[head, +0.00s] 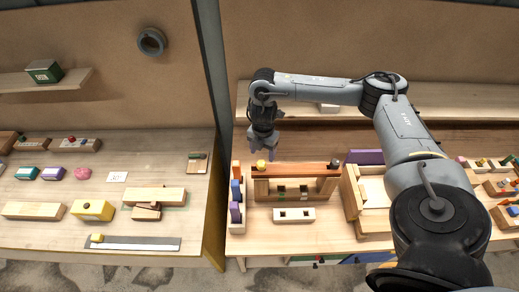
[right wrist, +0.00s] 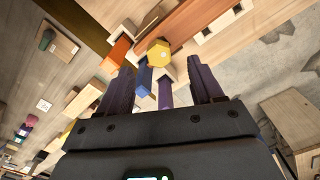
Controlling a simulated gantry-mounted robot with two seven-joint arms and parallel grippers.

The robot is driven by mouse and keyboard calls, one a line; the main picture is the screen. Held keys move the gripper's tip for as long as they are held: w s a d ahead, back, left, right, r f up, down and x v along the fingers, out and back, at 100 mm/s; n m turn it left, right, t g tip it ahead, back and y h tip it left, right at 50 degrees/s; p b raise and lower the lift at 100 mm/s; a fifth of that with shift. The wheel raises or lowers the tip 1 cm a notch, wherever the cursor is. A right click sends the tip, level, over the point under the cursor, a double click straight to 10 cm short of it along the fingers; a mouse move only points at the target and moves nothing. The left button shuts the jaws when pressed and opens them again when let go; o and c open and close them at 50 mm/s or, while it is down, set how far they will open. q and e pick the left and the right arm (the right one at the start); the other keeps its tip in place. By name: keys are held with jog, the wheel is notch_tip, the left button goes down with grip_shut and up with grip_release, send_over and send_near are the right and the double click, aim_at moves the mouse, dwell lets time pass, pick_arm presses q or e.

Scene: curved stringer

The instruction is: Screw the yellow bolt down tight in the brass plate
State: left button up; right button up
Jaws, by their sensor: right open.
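The yellow bolt (head: 261,165) stands upright at the left end of a reddish-brown plate (head: 300,169), which lies across a wooden bridge-shaped stand. I take this plate for the brass plate. My right gripper (head: 258,151) points down, just above and behind the bolt. In the right wrist view the hexagonal bolt head (right wrist: 159,53) lies beyond and between the fingertips of my right gripper (right wrist: 162,78). The fingers are apart with nothing between them, and they do not touch the bolt. The bolt's shank is hidden. My left gripper is not in view.
A narrow rack (head: 236,205) with orange, blue and purple blocks stands left of the stand. A pale block with two dark holes (head: 294,214) lies in front. A wooden box (head: 374,195) stands to the right. The left bench (head: 60,176) holds several small things.

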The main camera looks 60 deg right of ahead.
aim_at(262, 163)
notch_tip(262, 163, down, 5)
jog(key=shift+r+b, duration=0.15)
jog(key=shift+b, duration=0.85)
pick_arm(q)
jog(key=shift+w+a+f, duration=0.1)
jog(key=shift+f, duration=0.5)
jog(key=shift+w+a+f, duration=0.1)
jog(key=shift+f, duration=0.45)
pick_arm(e)
jog(key=shift+w+a+f, duration=0.1)
jog(key=shift+f, duration=1.2)
jog(key=shift+p, duration=0.3)
jog(key=c, duration=1.2)
jog(key=shift+r+p, duration=0.1)
jog(key=shift+p, duration=0.2)
jog(key=m+p, duration=0.6)
jog(key=p, duration=0.1)
jog(key=shift+s, duration=0.2)
jog(key=shift+f+m+p, duration=0.25)
jog(key=shift+m+p, duration=0.15)
jog(key=shift+m, duration=0.5)
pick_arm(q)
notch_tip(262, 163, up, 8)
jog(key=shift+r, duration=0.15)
pick_arm(e)
jog(key=shift+f, duration=0.15)
